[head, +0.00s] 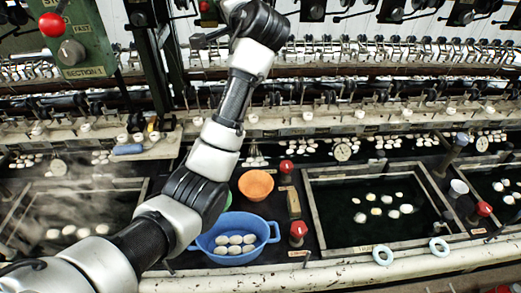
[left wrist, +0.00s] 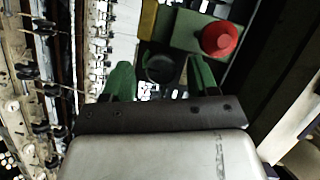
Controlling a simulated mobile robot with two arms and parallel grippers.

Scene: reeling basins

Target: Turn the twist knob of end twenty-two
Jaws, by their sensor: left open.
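In the left wrist view my left gripper (left wrist: 161,78) is open, its two green fingers apart. A dark round knob (left wrist: 160,67) shows in the gap between the fingertips, below a green control box (left wrist: 188,32) with a red button (left wrist: 219,39). I cannot tell whether the fingers touch the knob. No end number is readable there, so I cannot tell whether this is end twenty-two. In the head view my left arm rises from the lower left to the top edge; its gripper is out of that frame. My right gripper is in neither view.
Below stand a blue basin (head: 270,238) of cocoons, an orange bowl (head: 256,184) and a framed water basin (head: 312,222). Machine rails and reels fill the back.

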